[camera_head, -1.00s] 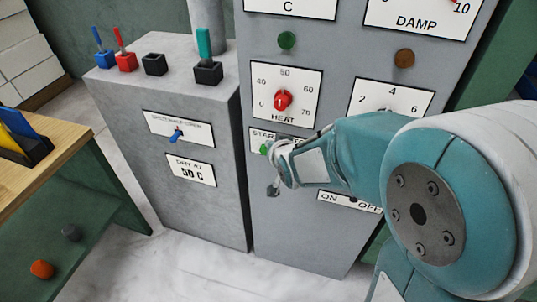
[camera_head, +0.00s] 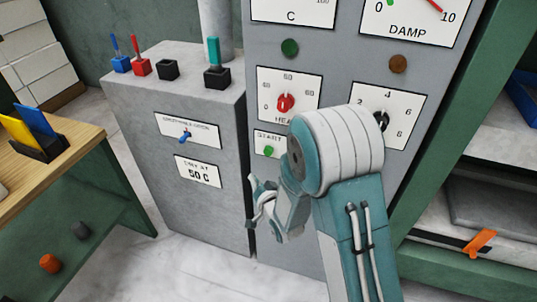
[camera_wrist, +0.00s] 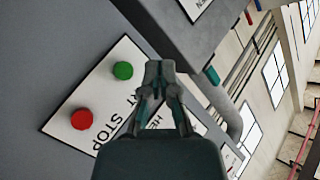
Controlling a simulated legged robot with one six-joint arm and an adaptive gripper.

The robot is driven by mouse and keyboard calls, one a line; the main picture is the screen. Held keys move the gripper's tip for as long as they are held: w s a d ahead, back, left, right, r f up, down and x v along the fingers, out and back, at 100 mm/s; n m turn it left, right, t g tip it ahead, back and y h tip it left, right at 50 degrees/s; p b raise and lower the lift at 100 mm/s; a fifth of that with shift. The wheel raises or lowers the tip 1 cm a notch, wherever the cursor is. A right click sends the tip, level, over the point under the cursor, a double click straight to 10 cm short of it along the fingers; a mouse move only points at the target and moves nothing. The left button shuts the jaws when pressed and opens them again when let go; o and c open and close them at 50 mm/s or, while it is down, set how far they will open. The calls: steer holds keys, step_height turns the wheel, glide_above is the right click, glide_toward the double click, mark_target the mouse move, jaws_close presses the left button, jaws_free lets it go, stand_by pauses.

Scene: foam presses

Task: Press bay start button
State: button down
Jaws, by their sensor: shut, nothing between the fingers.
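The green start button (camera_head: 269,150) sits on a white plate marked START (camera_head: 268,142) on the grey control cabinet, below the HEAT dial. In the wrist view the green button (camera_wrist: 123,70) and a red stop button (camera_wrist: 82,119) share one white plate. My gripper (camera_head: 258,206) is shut and empty. In the head view it appears below and slightly left of the green button, apart from it. In the wrist view my fingertips (camera_wrist: 160,72) appear beside the green button, with a gap between. My arm hides the stop button in the head view.
The HEAT dial (camera_head: 284,102) has a red knob. A lower cabinet (camera_head: 228,165) with several levers on top stands left of the panel. A wooden bench (camera_head: 62,150) is at far left, and a shelf with an orange piece (camera_head: 481,242) at right. Marble floor is clear.

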mark_target(264, 152)
steer(key=w+d, duration=0.3)
steer(key=w, duration=0.5)
steer(key=shift+w, duration=0.2)
stand_by(1.5)
steer(key=shift+w+d+r, duration=0.1)
steer(key=shift+w+d, duration=0.1)
steer(key=shift+w, duration=0.1)
steer(key=shift+w+d, duration=0.2)
steer(key=shift+w, duration=0.35)
stand_by(0.8)
steer(key=shift+s, duration=0.1)
steer(key=shift+s+a, duration=0.35)
steer(key=shift+s, duration=0.5)
